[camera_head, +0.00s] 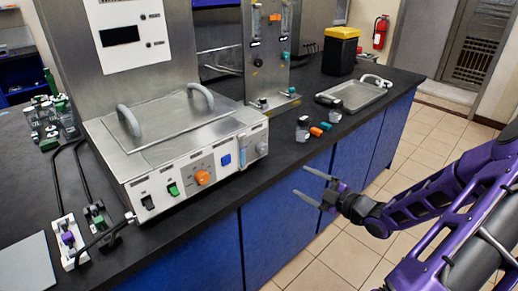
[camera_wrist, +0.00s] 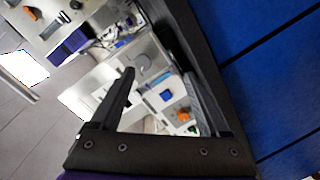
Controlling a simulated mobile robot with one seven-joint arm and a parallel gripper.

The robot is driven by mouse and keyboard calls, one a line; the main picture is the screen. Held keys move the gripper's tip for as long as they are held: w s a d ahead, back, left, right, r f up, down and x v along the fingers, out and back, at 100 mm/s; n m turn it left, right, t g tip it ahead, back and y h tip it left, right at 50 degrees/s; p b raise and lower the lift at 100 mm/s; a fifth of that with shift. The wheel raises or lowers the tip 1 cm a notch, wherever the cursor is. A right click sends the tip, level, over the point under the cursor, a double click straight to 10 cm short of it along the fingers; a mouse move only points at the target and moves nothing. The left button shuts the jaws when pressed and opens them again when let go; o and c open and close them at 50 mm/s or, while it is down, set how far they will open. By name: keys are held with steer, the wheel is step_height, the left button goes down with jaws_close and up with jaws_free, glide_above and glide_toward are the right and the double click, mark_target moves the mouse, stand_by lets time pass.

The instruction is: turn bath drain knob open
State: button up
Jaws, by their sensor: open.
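The steel bath (camera_head: 150,140) stands on the black bench with its lid on and two grey handles on top. Labels are too small to read, so I cannot tell for sure which is the drain knob. My gripper (camera_head: 304,182) is open and empty, in front of the blue cabinets and right of the bath, touching nothing. The wrist view shows the orange knob (camera_wrist: 183,115) and blue control (camera_wrist: 166,94) between my fingers.
Small bottles with orange and teal caps (camera_head: 316,131) stand near the bench's front edge. A steel tray (camera_head: 356,95) and a yellow-topped black bin (camera_head: 340,50) are farther back. Cables and clamps (camera_head: 68,238) lie at left. The tiled floor (camera_head: 420,130) at right is clear.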

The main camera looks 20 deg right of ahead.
step_height(320, 180, up, 3)
steer(key=n+t, duration=0.1)
glide_toward(264, 150)
steer(key=shift+y, duration=0.4)
steer(key=x, duration=0.9)
steer(key=shift+w+d+f, duration=0.2)
steer(key=shift+w+f, duration=0.05)
steer(key=shift+w, duration=0.15)
jaws_close()
